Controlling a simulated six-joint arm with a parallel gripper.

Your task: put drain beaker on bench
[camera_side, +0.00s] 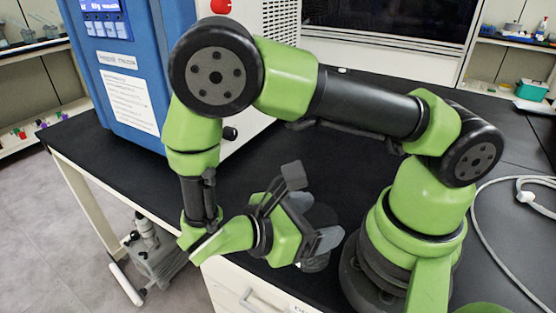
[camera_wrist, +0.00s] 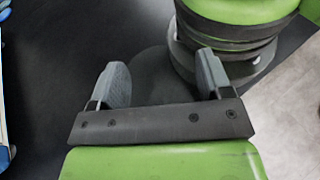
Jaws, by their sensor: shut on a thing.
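My gripper (camera_side: 312,207) is low over the front part of the black bench (camera_side: 262,170), close to my own base. Its two grey fingers stand apart, shut on the drain beaker (camera_side: 322,217), a dark, see-through round shape between them. In the wrist view the gripper (camera_wrist: 161,68) shows both fingers on either side of the beaker (camera_wrist: 158,82), which is faint against the black top. The beaker's outline is hard to make out, and I cannot tell whether its bottom touches the bench.
The blue and white freeze dryer (camera_side: 125,75) stands at the back left of the bench, with a black knob (camera_side: 230,133) on its side. A white hose (camera_side: 482,225) curls at the right. Bench top between dryer and my base is clear. A drawer (camera_side: 255,292) is below the front edge.

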